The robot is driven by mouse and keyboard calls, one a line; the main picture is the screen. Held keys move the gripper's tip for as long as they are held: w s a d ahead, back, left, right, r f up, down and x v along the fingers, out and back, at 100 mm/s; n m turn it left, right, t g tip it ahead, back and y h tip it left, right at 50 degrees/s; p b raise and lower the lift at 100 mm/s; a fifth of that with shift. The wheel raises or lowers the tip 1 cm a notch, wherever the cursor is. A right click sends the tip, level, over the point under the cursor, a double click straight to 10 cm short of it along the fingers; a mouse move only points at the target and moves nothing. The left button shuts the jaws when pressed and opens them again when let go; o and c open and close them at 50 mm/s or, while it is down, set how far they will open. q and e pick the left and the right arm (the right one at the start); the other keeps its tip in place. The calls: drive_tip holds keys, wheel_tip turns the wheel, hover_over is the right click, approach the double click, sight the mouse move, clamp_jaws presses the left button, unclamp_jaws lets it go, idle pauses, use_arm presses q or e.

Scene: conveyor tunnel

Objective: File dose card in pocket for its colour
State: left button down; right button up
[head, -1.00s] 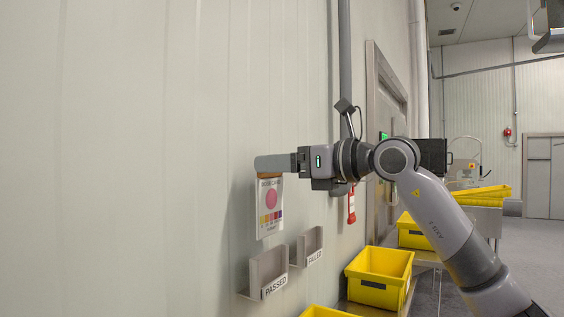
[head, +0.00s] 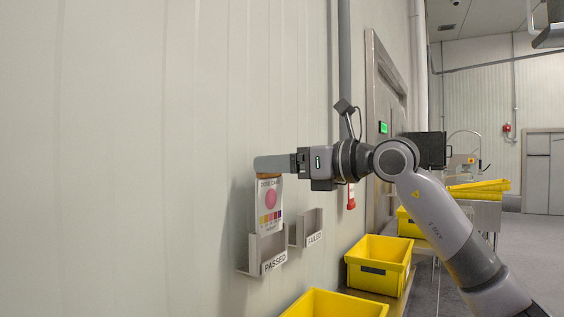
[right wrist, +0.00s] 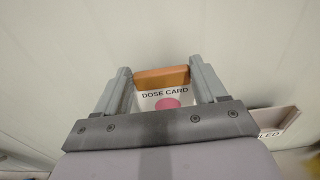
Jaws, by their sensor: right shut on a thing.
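My right gripper (head: 268,163) is shut on the brown top strip of the dose card (head: 270,205), which hangs upright near the wall. The card is white with a pink-red dot and a row of coloured squares below it. It hangs right above the PASSED pocket (head: 255,264), its lower edge at the pocket's mouth; I cannot tell how far inside it is. The FAILED pocket (head: 305,231) is just beyond, to the right, and looks empty. In the right wrist view, the card (right wrist: 150,98) shows between both fingers (right wrist: 160,77). My left gripper is out of view.
Yellow bins (head: 378,265) stand in a row to the right, below the pockets. A grey vertical pipe (head: 344,60) and a red item (head: 351,197) are on the wall beyond my gripper. The wall to the left is bare.

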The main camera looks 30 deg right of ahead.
drive_tip(key=shift+f+b, duration=1.4)
drive_tip(key=shift+f, duration=0.55)
drive_tip(key=shift+f+b, duration=0.85)
drive_tip(key=shift+f, duration=0.2)
drive_tip(key=shift+r, duration=0.15)
drive_tip(key=o, duration=1.6)
approach(271, 196)
drive_tip(key=shift+w+a+b, duration=0.1)
drive_tip(key=shift+w+b, duration=0.1)
drive_tip(key=shift+b, duration=0.25)
